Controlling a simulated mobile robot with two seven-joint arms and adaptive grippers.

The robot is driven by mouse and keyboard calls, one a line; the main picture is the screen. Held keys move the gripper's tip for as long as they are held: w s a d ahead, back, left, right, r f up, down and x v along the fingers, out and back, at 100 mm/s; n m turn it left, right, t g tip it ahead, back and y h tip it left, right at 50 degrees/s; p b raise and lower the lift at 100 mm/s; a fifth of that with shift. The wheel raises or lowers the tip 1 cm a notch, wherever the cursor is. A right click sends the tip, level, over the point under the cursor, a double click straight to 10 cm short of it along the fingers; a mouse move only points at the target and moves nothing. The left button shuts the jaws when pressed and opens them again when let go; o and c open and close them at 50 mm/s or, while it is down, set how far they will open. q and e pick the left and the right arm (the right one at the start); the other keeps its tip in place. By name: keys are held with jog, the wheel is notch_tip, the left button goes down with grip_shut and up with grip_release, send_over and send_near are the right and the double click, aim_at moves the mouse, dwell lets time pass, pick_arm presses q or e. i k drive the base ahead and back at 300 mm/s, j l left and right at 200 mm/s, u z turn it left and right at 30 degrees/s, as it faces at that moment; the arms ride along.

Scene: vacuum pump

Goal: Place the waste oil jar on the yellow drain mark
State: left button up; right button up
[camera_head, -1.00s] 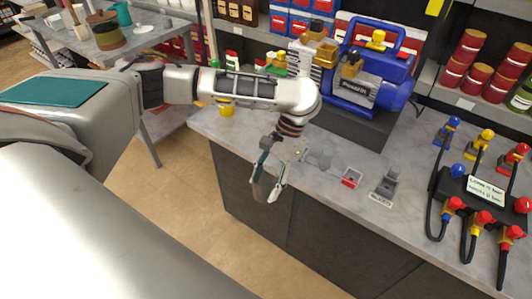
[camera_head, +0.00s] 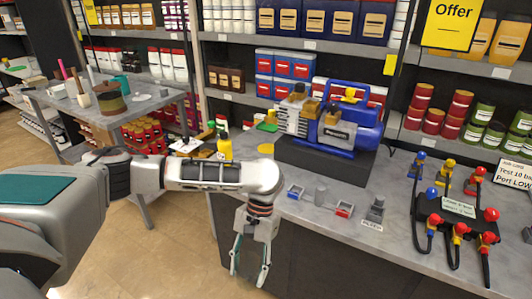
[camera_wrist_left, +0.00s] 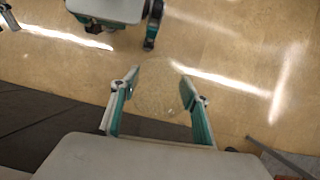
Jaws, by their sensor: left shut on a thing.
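My left gripper (camera_head: 250,268) hangs fingers down in front of the counter's front edge, over the floor side. In the left wrist view its fingers (camera_wrist_left: 160,95) are apart around a clear, nearly invisible round jar (camera_wrist_left: 157,92); I take this to be the waste oil jar. Its contents cannot be made out. The yellow drain mark (camera_head: 265,149) is a flat yellow disc on the counter, left of the pump and behind my left arm. It looks bare. My right gripper is not in view.
The blue vacuum pump (camera_head: 352,134) stands on a dark base. Blue (camera_head: 296,192) and red (camera_head: 344,209) small trays, a grey cup (camera_head: 320,194) and a grey holder (camera_head: 376,211) line the counter front. A yellow bottle (camera_head: 224,146) stands left of the mark. A hose manifold (camera_head: 452,207) sits right.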

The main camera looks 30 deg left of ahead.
aim_at(267, 149)
jog(key=k+z, duration=0.2)
jog(key=z, duration=2.15)
jog(key=j+z, duration=0.1)
jog(key=z, duration=0.25)
jog(key=k+z, duration=0.1)
jog(key=z, duration=0.25)
jog(key=j+z, duration=0.15)
jog(key=z, duration=0.2)
jog(key=k+j, duration=0.25)
jog(key=k, duration=0.25)
jog(key=k+j, duration=0.25)
jog(key=k, duration=0.25)
jog(key=k+j, duration=0.25)
jog(key=k, duration=1.9)
jog(key=k+u, duration=0.15)
jog(key=k, duration=0.2)
jog(key=k+j+u, duration=0.2)
jog(key=k+l, duration=0.05)
jog(key=k, duration=0.05)
